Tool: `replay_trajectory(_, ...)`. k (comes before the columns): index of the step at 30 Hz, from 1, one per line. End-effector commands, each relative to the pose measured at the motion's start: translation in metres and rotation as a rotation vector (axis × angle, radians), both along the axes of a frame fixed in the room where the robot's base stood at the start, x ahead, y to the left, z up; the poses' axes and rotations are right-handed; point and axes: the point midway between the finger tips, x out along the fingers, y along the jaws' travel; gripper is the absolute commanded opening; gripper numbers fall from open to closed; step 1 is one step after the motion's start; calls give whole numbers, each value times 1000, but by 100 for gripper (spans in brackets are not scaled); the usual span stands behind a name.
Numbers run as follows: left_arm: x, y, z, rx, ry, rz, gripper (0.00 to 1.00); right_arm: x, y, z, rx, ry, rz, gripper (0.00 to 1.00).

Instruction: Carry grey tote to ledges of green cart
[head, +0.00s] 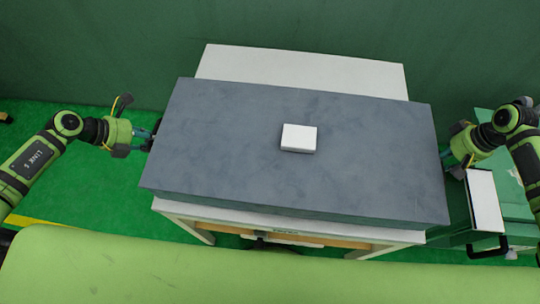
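The grey tote (230,140) is a wide, flat-topped box seen from above. It appears to rest on a white table (300,66), covering most of its top. A small white block (299,138) lies on the tote's top. My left gripper (150,136) is at the tote's left side and my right gripper (447,158) is at its right side. The fingertips of both are small or partly hidden, so I cannot tell whether they grip the tote. A green structure (517,204) at the right, partly out of view, may be the green cart; its ledges cannot be made out.
A white panel (485,200) and a black handle (488,250) are beside the green structure, close to my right arm. A green wall (300,25) stands behind the table. Green floor (90,185) at the left is open, with a yellow line (30,221).

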Motion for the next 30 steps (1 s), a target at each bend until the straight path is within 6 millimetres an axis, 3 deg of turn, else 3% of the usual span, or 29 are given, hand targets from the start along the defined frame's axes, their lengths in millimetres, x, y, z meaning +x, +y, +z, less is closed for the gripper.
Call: replay_trajectory(30,2,1,9,1,-5,-1,0,2,-1,9,-1,-6,-1,0)
